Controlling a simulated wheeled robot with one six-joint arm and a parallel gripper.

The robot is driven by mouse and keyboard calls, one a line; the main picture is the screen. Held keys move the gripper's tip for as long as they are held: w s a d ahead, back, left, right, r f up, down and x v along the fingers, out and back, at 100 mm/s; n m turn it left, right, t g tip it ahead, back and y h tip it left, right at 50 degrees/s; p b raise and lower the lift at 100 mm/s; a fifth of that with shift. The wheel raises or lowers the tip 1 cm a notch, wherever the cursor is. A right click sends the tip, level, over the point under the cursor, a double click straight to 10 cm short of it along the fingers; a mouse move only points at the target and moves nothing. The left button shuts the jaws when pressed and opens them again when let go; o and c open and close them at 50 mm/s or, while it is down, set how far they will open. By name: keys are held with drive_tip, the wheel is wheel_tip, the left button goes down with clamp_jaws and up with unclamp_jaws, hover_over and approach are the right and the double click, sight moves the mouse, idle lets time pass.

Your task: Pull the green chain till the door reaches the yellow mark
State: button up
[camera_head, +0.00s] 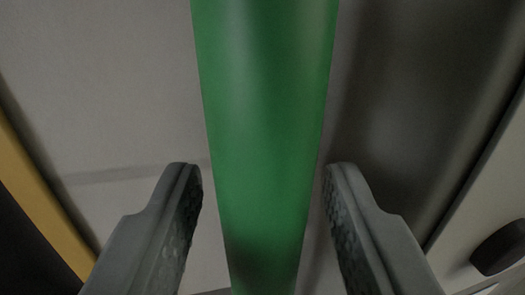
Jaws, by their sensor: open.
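A thick green bar-like piece (267,110), which looks like the green chain, runs from the top edge to the bottom edge of the view and narrows toward the bottom. No separate links show on it. My gripper (263,172) is open, with one grey finger on each side of the green piece. A narrow gap shows between each fingertip and the green piece, so neither visibly touches it. A yellow strip (35,190) slants along the left edge; I cannot tell whether it is the yellow mark. I cannot make out the door for certain.
A pale grey panel (110,90) lies behind the green piece, with a faint shadow across it. A dark rounded object (499,248) sits on a pale surface at the lower right. The lower left corner is dark.

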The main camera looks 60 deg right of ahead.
drive_tip(key=shift+w+d, duration=0.1)
drive_tip(key=shift+d, duration=0.1)
clamp_jaws()
wheel_tip(320, 180, down, 13)
idle(0.5)
unclamp_jaws()
drive_tip(key=v, duration=1.7)
drive_tip(key=shift+a, duration=0.2)
